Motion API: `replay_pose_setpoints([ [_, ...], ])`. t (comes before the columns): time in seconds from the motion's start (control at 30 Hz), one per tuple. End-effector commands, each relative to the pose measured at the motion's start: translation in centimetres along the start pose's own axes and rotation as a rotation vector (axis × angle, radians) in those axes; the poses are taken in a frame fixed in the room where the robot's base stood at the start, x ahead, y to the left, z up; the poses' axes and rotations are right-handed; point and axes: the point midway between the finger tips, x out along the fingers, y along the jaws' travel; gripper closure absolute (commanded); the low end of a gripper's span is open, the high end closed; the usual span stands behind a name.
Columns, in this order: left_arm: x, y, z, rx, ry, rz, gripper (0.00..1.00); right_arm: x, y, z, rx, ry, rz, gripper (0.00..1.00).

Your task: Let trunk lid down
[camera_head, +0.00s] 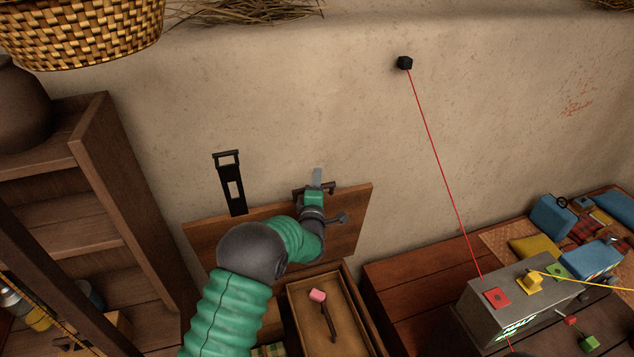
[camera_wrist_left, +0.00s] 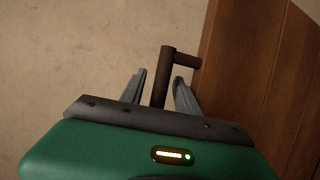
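The trunk lid (camera_head: 345,220) is a brown wooden panel standing raised near the mud wall, above the open trunk (camera_head: 358,300). A black metal hasp (camera_head: 229,180) sticks up from its upper edge at the left. A dark bar handle (camera_head: 329,189) is at the lid's upper edge, partly hidden by my left gripper (camera_head: 316,178). In the left wrist view, the handle (camera_wrist_left: 164,78) lies between the fingers of my left gripper (camera_wrist_left: 160,88), with gaps beside it, and the lid (camera_wrist_left: 250,80) is at the right. My right gripper is not seen.
A pink-headed mallet (camera_head: 317,296) lies in the trunk. Wooden shelves (camera_head: 110,170) stand at the left. At the right are a grey box (camera_head: 490,325) with coloured pads and a red cord (camera_head: 440,165) running up to a black wall block (camera_head: 404,63).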

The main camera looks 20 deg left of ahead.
Motion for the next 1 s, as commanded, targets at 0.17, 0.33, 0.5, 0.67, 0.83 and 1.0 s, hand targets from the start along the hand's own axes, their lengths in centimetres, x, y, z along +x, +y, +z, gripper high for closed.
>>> replay_pose_setpoints([
  [0.17,0.01,-0.01,-0.39,-0.002,0.003,0.000,0.83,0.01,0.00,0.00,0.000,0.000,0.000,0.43],
  [0.33,0.03,-0.06,-0.48,-0.002,0.004,-0.001,1.00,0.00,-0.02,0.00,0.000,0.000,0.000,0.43],
  [0.5,0.03,-0.10,-0.48,0.000,0.007,-0.002,1.00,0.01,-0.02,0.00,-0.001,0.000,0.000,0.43],
  [0.67,0.02,-0.14,-0.50,0.001,0.007,-0.002,1.00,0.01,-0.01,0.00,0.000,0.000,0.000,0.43],
  [0.83,0.01,-0.20,-0.51,0.000,0.006,-0.003,1.00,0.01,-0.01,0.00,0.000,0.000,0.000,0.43],
  [1.0,0.01,-0.24,-0.50,0.000,0.006,-0.004,1.00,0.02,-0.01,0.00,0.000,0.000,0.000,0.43],
])
